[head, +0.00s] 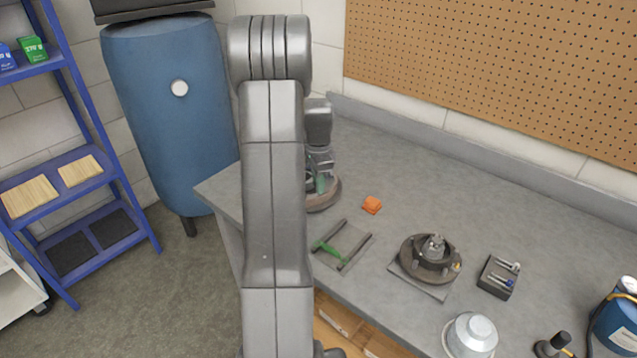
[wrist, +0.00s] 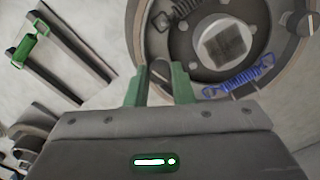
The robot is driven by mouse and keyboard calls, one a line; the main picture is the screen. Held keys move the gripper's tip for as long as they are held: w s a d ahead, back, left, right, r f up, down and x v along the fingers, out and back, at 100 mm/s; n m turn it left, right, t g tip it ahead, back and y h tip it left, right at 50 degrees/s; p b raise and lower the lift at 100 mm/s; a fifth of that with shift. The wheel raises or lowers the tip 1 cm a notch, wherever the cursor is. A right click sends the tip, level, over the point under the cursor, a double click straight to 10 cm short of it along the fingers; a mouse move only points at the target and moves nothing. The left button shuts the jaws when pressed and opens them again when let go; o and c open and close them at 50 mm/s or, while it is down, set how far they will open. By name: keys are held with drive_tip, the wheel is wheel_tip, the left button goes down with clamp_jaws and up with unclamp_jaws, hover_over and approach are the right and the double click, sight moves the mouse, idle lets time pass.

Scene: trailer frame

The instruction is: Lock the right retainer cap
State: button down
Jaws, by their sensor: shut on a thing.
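A round brake-like assembly (wrist: 180,58) fills the upper right of the wrist view, with a square-centred hub (wrist: 224,44), a blue spring (wrist: 240,76) and a dark spring (wrist: 183,10). In the head view a round brown disc (head: 326,203) lies under my gripper (head: 321,185), partly hidden by my arm. My gripper's green fingers (wrist: 160,85) are at the assembly's lower left rim in the wrist view, shut on a small grey piece (wrist: 160,70) that looks like a retainer cap. Whether it is seated or turned cannot be told.
A rail frame (head: 356,258) with a green part (head: 328,249) lies on the grey bench (head: 400,175). The back of the bench is clear.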

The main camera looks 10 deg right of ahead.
drive_tip(key=shift+m, duration=1.1)
drive_tip(key=c, duration=1.3)
unclamp_jaws()
drive_tip(key=shift+o, duration=0.2)
drive_tip(key=shift+r, duration=0.1)
wheel_tip(320, 180, up, 14)
drive_tip(key=b, duration=0.1)
drive_tip(key=shift+f, duration=0.2)
wheel_tip(320, 180, down, 14)
drive_tip(key=shift+r+p, duration=0.1)
drive_tip(key=shift+p, duration=0.3)
